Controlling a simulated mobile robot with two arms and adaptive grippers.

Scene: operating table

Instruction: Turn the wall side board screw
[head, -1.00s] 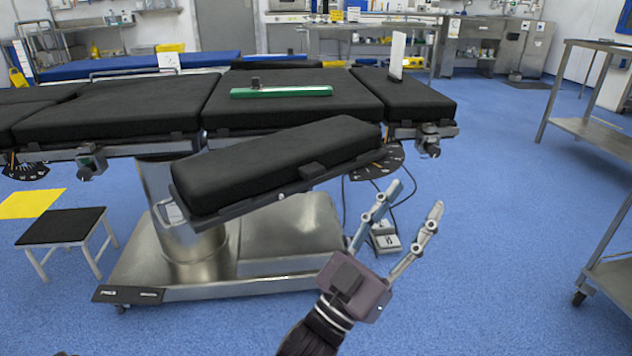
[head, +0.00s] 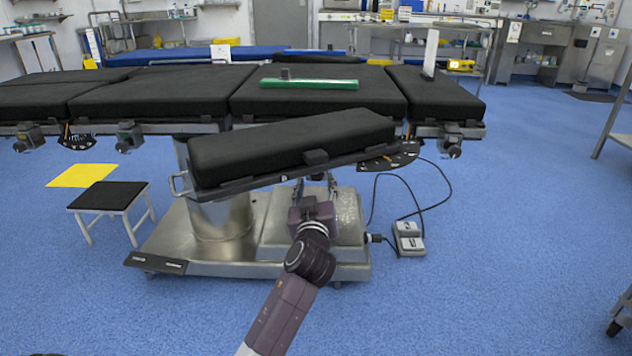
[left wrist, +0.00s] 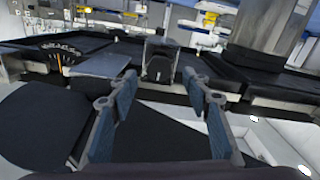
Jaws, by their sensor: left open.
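The padded black board (head: 290,150) slants out in front of the operating table in the head view. My left gripper (head: 315,187) is below the board's front edge, its fingers pointing away from me and its tips partly hidden by the board. In the left wrist view my left gripper (left wrist: 160,78) is open and empty. A grey bracket or clamp (left wrist: 160,58) shows beyond and between its fingertips, apart from them. Clamps with knobs hang on the table's rail at left (head: 128,134) and right (head: 450,138). I cannot tell which is the wall side board screw.
The steel base (head: 250,255) stands below. A foot pedal (head: 408,236) with cables is at right on the floor, and a black-topped stool (head: 108,197) at left.

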